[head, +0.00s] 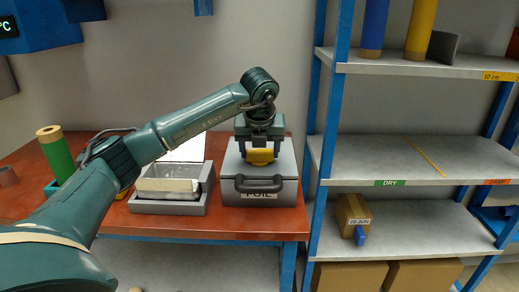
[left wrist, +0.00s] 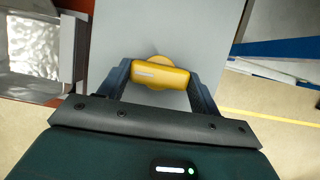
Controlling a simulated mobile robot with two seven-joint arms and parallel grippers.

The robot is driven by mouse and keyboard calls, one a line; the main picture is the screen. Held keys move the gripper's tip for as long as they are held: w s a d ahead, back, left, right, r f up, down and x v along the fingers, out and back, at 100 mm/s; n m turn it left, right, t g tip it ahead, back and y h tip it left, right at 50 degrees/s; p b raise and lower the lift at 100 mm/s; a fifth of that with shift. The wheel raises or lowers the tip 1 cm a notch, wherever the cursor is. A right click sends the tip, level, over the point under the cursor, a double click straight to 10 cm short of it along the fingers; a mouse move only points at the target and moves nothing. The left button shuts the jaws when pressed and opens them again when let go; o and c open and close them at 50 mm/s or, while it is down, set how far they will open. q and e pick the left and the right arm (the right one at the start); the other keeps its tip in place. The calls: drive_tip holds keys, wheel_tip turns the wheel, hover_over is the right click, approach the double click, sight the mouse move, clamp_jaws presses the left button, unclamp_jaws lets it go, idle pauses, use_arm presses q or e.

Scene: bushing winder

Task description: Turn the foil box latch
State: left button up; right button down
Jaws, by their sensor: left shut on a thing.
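The foil box (head: 258,196) is a grey box marked FOIL with a dark handle (head: 258,184) on its front, standing at the right end of the red-brown table. Its yellow latch (head: 260,157) lies on the top, and in the left wrist view the latch (left wrist: 160,74) is a yellow bar on a round yellow base, lying nearly crosswise. My left gripper (head: 260,148) points down over the box top. It is shut on the latch, with a dark finger at each end of the bar. My right gripper is not in view.
A grey tray (head: 168,207) with a silvery lining stands left of the box. A green roll (head: 56,155) stands at the far left. A blue-framed shelf unit (head: 410,150) is close on the right, with a small carton (head: 352,213) on a lower shelf.

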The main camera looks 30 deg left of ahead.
use_arm(q)
drive_tip(key=o, duration=1)
drive_tip(key=v, duration=1.3)
drive_tip(key=shift+w+r, duration=0.1)
drive_tip(key=shift+r, duration=0.1)
drive_tip(key=shift+f, duration=0.1)
